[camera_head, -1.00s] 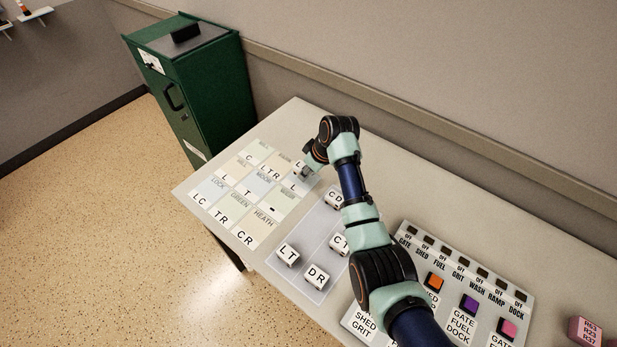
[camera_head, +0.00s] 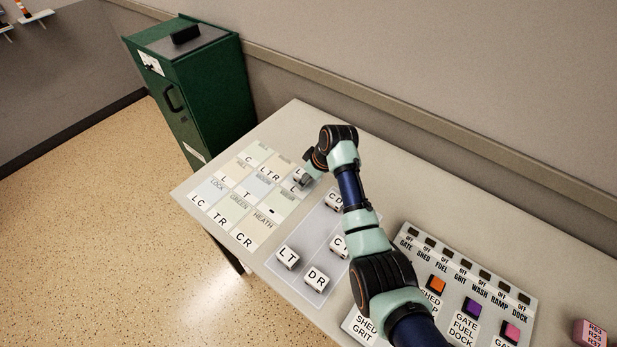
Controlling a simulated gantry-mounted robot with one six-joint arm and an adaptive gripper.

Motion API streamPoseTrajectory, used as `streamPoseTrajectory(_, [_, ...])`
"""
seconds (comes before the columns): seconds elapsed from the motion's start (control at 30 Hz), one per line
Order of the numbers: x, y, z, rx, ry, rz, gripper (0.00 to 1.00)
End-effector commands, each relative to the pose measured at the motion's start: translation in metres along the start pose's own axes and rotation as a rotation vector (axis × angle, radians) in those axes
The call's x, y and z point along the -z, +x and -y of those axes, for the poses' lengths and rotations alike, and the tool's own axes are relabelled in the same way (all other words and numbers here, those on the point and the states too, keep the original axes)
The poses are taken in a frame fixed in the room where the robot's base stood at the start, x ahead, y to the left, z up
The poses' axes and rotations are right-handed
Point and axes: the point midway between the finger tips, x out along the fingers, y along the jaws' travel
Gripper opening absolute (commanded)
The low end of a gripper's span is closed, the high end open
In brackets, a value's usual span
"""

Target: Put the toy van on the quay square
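The board of pale named squares (camera_head: 232,206) lies on the left part of the table. White lettered blocks, which may be toy vans, sit on a grey mat (camera_head: 302,255): LT (camera_head: 287,257), DR (camera_head: 316,278), one partly hidden by my arm (camera_head: 338,246), and CD (camera_head: 334,199). Which one is the task's van I cannot tell. My gripper (camera_head: 303,182) is low over the board's right side, by a square lettered L. Its fingers are too small and covered to show their opening or any hold.
A switch panel (camera_head: 470,270) with coloured buttons lies right of the mat, partly under my arm. A pink labelled block (camera_head: 589,334) is at the far right. A green cabinet (camera_head: 205,95) stands beyond the table's left end. The table's back strip is clear.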

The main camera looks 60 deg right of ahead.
Motion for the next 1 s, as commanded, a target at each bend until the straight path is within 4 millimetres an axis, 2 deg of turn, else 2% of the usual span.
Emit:
streamPoseTrajectory(0.3, [0.003,-0.076,-0.001,-0.002,0.000,-0.004,0.63])
streamPoseTrajectory(0.5, [0.001,-0.111,-0.001,-0.001,0.001,-0.002,0.63])
streamPoseTrajectory(0.63, [0.001,-0.119,0.000,-0.001,0.001,-0.001,0.63])
streamPoseTrajectory(1.0, [0.000,-0.119,0.000,0.000,0.000,-0.001,0.63])
